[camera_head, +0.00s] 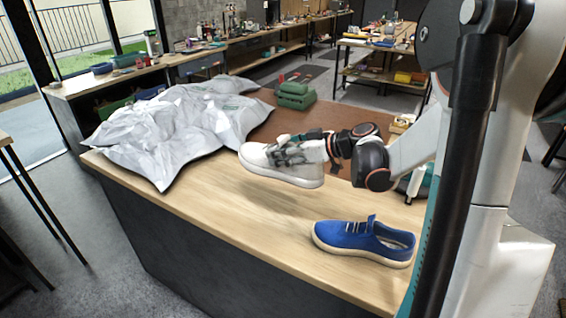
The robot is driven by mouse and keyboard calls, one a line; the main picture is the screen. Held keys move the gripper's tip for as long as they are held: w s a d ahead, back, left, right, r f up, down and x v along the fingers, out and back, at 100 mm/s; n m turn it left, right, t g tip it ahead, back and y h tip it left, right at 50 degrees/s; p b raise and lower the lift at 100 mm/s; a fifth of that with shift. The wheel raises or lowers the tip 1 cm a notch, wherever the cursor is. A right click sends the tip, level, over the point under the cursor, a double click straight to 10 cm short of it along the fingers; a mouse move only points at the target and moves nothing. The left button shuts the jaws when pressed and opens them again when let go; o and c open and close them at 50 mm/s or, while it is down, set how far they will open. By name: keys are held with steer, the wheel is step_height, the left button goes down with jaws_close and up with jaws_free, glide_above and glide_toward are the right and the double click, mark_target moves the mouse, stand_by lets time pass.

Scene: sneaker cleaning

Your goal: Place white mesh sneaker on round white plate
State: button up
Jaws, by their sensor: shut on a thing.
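The white sneaker (262,168) is held in the air above the wooden table, with a soft shadow on the tabletop below it. Its toe points left and its sole faces down, roughly level. My gripper (288,152) is shut on the sneaker's upper from the right side, and its fingers partly cover the shoe.
A blue sneaker (360,238) stands near the table's front right. A green case (295,95) sits at the back on a brown mat (330,117). The wooden top (225,205) is bare at front centre. Small items stand by my arm at right.

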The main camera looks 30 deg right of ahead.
mark_target(283, 138)
step_height(283, 138, up, 6)
steer(key=shift+p, duration=0.75)
steer(key=a+f+m+t+h, duration=0.1)
steer(key=a+f, duration=0.3)
steer(key=a, duration=0.2)
steer(key=s+a+f+m+h, duration=0.1)
steer(key=a+f+m+h, duration=0.1)
steer(key=a, duration=0.5)
steer(key=shift+a+f+t, duration=0.15)
steer(key=shift+f+t, duration=0.25)
steer(key=shift+f, duration=0.5)
steer(key=shift+s+a, duration=0.1)
steer(key=shift+a, duration=0.05)
